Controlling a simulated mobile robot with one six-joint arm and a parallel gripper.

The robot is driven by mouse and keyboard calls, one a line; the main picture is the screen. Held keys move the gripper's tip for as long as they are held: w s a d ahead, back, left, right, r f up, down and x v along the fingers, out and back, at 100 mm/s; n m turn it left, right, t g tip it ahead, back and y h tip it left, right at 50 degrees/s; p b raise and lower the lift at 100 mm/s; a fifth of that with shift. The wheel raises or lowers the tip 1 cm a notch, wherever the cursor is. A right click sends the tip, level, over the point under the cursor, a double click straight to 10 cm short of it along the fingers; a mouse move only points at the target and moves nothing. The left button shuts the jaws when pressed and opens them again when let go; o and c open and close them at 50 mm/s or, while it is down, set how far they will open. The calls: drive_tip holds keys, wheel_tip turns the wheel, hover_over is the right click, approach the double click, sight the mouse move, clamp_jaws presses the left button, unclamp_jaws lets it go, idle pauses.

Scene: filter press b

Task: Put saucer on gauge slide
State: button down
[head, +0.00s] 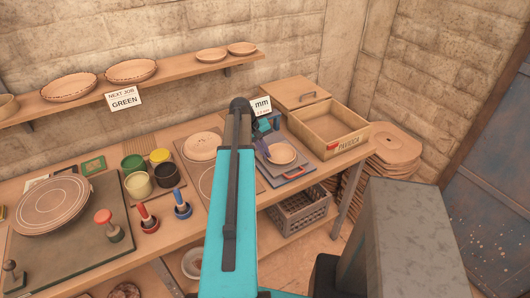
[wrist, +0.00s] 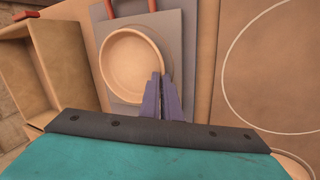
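The saucer (wrist: 128,62) is a round, shallow, clay-coloured dish with a raised rim. It also shows in the head view (head: 284,153), right of my gripper. It is upright over the grey plate of the gauge slide (wrist: 172,38), which has a red handle and also shows in the head view (head: 299,169). My gripper (wrist: 162,78) has purple fingers close together, with the saucer's near right rim between them. Whether the saucer rests fully on the plate or hangs just above it, I cannot tell. In the head view my arm partly hides the gripper (head: 265,148).
An open wooden box (head: 325,130) stands behind the slide; its side also shows in the wrist view (wrist: 50,75). Left of my arm, a board bears a round dish (head: 202,145). Several paint pots (head: 138,184) and stamps stand further left. A shelf (head: 180,82) with dishes runs along the wall.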

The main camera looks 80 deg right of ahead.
drive_tip(key=shift+f, duration=0.15)
drive_tip(key=c, duration=2)
unclamp_jaws()
drive_tip(key=b+v, duration=0.3)
drive_tip(key=v, duration=0.9)
drive_tip(key=shift+r, duration=0.3)
